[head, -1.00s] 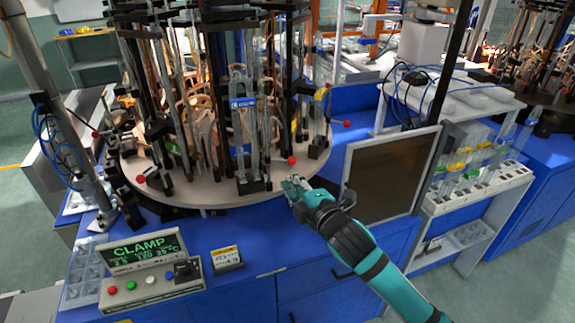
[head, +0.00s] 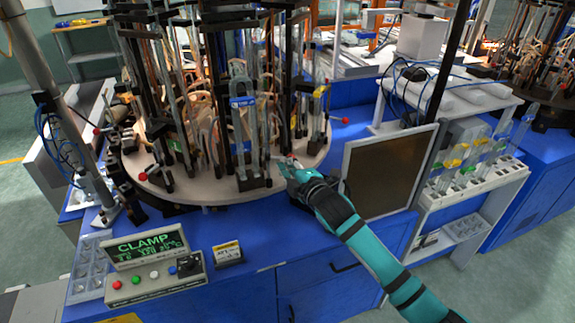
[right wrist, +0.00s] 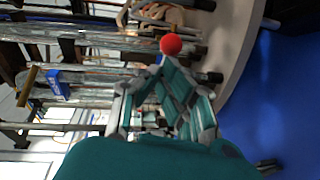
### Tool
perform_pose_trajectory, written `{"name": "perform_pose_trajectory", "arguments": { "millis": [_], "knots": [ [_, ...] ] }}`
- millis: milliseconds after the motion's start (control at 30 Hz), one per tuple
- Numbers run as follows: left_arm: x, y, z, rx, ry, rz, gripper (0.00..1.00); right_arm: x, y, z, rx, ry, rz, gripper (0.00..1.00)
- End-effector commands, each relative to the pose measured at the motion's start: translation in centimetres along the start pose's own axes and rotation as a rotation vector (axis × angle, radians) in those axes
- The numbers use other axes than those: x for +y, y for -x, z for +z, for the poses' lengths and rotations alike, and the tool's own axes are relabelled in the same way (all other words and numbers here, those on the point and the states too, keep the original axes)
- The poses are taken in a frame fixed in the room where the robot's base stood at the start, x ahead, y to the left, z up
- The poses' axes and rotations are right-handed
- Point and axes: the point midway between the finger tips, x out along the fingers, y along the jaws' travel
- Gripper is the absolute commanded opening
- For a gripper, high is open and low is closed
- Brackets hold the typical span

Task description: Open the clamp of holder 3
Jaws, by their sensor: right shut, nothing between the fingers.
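My right gripper (head: 285,165) is at the front edge of the round turntable (head: 200,190), just right of a holder with a blue label (head: 243,103). In the right wrist view its fingers (right wrist: 158,72) are shut with nothing between them. A red ball knob (right wrist: 171,44) shows just beyond the fingertips there; whether they touch it I cannot tell. In the head view my gripper mostly covers this knob. The blue label also shows in the right wrist view (right wrist: 58,84). I cannot read which holder is number 3. My left gripper is not in view.
Several glass tubes and black posts crowd the turntable. Other red knobs show at its left (head: 141,177) and right (head: 345,120). A control box with a lit CLAMP display (head: 147,245) stands at the front left. A framed dark panel (head: 388,168) stands right of my arm.

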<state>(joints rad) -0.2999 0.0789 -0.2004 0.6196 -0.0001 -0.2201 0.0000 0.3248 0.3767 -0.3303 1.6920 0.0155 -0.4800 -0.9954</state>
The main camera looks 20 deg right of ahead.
Motion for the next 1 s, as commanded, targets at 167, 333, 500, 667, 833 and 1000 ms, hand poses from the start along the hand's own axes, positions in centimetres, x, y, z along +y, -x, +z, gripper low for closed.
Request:
{"name": "perform_pose_trajectory", "arguments": {
  "millis": [167,333,500,667,833,1000],
  "knots": [
    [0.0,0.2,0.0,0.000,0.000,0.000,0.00,0.1,-0.1,0.3,0.000,0.002,0.000,0.00],
    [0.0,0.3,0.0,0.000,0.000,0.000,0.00,0.1,-0.2,0.5,0.000,0.001,0.000,0.00],
    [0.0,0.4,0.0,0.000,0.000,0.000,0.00,0.2,-0.3,0.8,-0.001,0.002,0.000,0.00],
    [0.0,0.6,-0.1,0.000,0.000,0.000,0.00,0.3,-0.4,1.0,-0.001,0.002,0.000,0.00],
    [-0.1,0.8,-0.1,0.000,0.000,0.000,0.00,0.4,-0.7,1.6,-0.001,0.003,0.000,0.00],
    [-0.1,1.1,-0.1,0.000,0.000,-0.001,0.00,0.6,-1.2,2.2,-0.001,0.002,-0.001,0.00]
  ]
}}
